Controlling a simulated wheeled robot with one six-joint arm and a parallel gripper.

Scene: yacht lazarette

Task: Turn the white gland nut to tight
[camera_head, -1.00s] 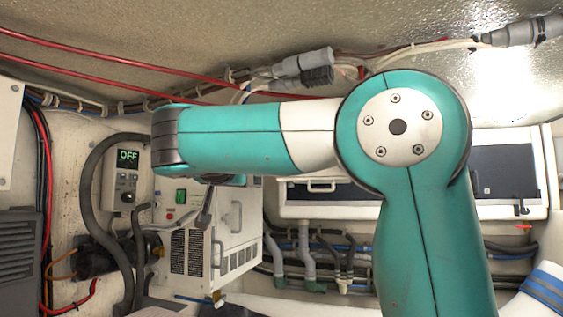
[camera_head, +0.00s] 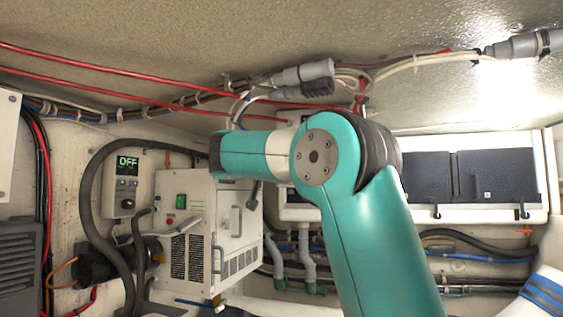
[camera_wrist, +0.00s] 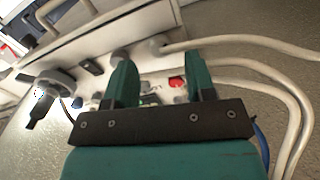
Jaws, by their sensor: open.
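In the wrist view, my gripper (camera_wrist: 158,72) has its two teal fingers apart with nothing between them. Past the fingertips is a pale panel with two round pale fittings. A white cable runs into the right fitting (camera_wrist: 158,45); the left fitting (camera_wrist: 120,58) sits close by, just above the left finger. I cannot tell for sure whether either is the white gland nut. No contact between fingers and fittings shows. In the head view, my gripper is hidden behind my arm, and no gland nut can be made out.
In the wrist view, a red button (camera_wrist: 178,83) lies between the fingers and white cables (camera_wrist: 265,75) loop on the right. In the head view, a white vented unit (camera_head: 240,225) stands beside a controller (camera_head: 126,187) reading OFF. Red cables (camera_head: 130,66) run overhead.

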